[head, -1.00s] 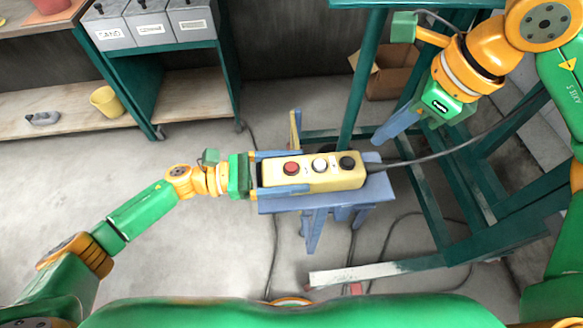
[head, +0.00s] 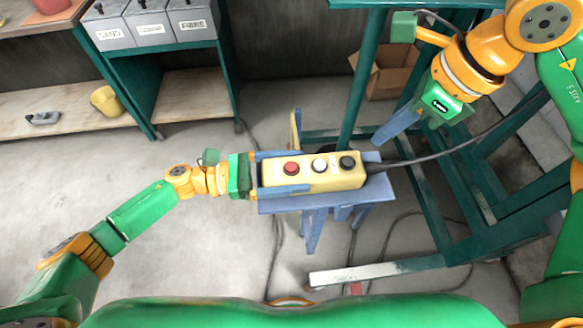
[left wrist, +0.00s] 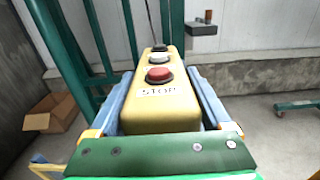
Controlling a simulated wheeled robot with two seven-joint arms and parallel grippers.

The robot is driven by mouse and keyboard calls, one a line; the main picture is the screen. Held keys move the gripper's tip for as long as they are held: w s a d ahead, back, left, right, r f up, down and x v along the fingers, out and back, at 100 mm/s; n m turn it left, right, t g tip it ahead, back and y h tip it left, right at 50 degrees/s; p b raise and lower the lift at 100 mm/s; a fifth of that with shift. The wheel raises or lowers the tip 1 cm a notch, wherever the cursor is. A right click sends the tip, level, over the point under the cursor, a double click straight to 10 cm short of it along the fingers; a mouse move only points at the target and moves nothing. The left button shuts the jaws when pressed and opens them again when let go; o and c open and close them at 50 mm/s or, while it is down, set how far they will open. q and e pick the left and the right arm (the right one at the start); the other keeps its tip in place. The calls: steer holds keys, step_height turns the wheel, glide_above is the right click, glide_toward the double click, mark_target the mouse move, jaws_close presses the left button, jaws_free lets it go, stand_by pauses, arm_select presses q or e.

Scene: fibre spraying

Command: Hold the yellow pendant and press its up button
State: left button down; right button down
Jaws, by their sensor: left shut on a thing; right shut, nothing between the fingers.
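The yellow pendant (head: 330,178) has a red, a white and a black button in a row on its top face. My left gripper (head: 284,173) is shut on its left end, with a blue finger along each side. In the left wrist view the pendant (left wrist: 160,112) lies between both fingers, with the red STOP button (left wrist: 159,75) nearest and the white and black ones behind. A black cable leaves its far end. My right gripper (head: 382,138) is shut and empty, above and to the right of the pendant, apart from it.
A small blue stool (head: 290,204) is below the pendant; whether they touch I cannot tell. A green steel frame (head: 440,215) stands at the right, a cardboard box (head: 392,78) behind. Labelled grey bins (head: 150,27) and a yellow bucket (head: 107,101) are at the left. Cables lie on the floor.

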stand_by(0.4)
steer(key=m+y, duration=0.1)
steer(key=m, duration=0.1)
steer(key=w+a+r+m+y, duration=0.1)
steer(key=m+y, duration=0.1)
steer(key=a+m+t+y, duration=0.1)
steer(key=m+y, duration=0.1)
steer(key=shift+w+a+r+m, duration=0.2)
steer(key=shift+w+r+m, duration=0.05)
steer(key=shift+r+m, duration=0.1)
glide_above(353, 166)
steer(key=shift+f, duration=4.4)
steer(key=shift+f, duration=0.4)
